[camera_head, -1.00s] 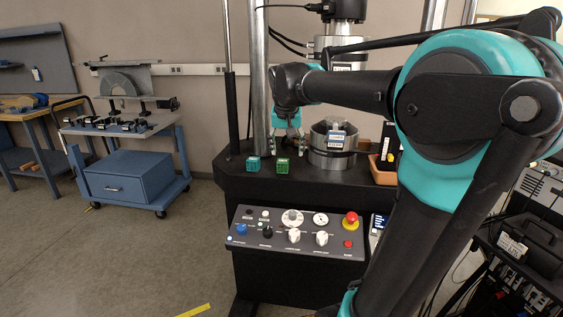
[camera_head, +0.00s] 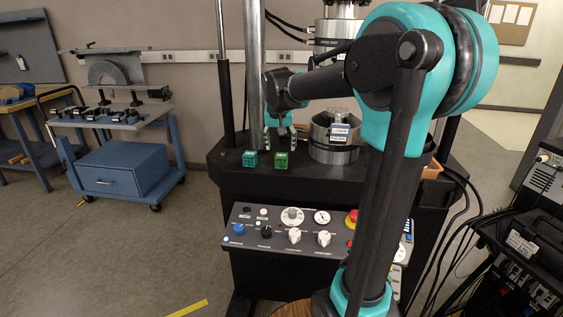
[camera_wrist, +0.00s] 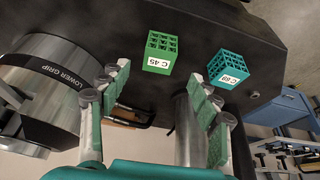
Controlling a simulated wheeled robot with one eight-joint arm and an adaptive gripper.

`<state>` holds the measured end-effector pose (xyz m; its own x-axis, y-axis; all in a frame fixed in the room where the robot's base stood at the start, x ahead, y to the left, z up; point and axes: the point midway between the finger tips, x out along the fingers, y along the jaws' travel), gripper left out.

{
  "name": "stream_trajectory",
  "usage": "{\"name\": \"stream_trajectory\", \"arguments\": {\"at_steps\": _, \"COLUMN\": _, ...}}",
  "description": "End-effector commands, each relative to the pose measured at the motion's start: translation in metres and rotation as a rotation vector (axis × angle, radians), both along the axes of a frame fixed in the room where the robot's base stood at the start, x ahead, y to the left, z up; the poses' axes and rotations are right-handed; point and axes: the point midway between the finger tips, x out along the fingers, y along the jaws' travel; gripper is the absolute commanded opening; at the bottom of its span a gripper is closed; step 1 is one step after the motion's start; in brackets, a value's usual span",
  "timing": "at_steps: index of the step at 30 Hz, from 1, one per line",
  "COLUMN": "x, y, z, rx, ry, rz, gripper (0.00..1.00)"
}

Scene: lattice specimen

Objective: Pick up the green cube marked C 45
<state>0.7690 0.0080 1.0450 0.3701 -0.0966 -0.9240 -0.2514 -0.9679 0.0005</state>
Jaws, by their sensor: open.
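The green lattice cube marked C 45 (camera_wrist: 160,53) rests on the black machine table, its label towards the wrist camera. It also shows in the head view (camera_head: 282,160). A teal lattice cube marked C 89 (camera_wrist: 231,68) stands beside it, a little apart; in the head view it is the left one (camera_head: 250,158). My gripper (camera_wrist: 158,95) is open and empty, its green-padded fingers spread. In the wrist view the C 45 cube appears beyond the fingertips, between their directions. In the head view my gripper (camera_head: 281,141) is behind the two cubes, left of the metal cylinder.
The metal lower grip cylinder (camera_wrist: 45,85) stands close to my gripper; it shows in the head view (camera_head: 333,153) with small labelled items on top. A chrome column (camera_head: 256,75) rises behind the cubes. The control panel (camera_head: 310,240) is below the table front.

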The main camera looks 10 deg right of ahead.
Motion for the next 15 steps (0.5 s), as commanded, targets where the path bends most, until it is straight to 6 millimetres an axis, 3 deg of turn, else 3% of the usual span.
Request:
{"name": "stream_trajectory", "arguments": {"at_steps": 10, "x": 0.011, "y": -0.003, "z": -0.026, "rx": 0.0, "ry": 0.0, "rz": 0.0, "gripper": 0.63}}
{"name": "stream_trajectory", "arguments": {"at_steps": 15, "x": 0.019, "y": -0.007, "z": -0.05, "rx": 0.0, "ry": 0.0, "rz": -0.001, "gripper": 0.63}}
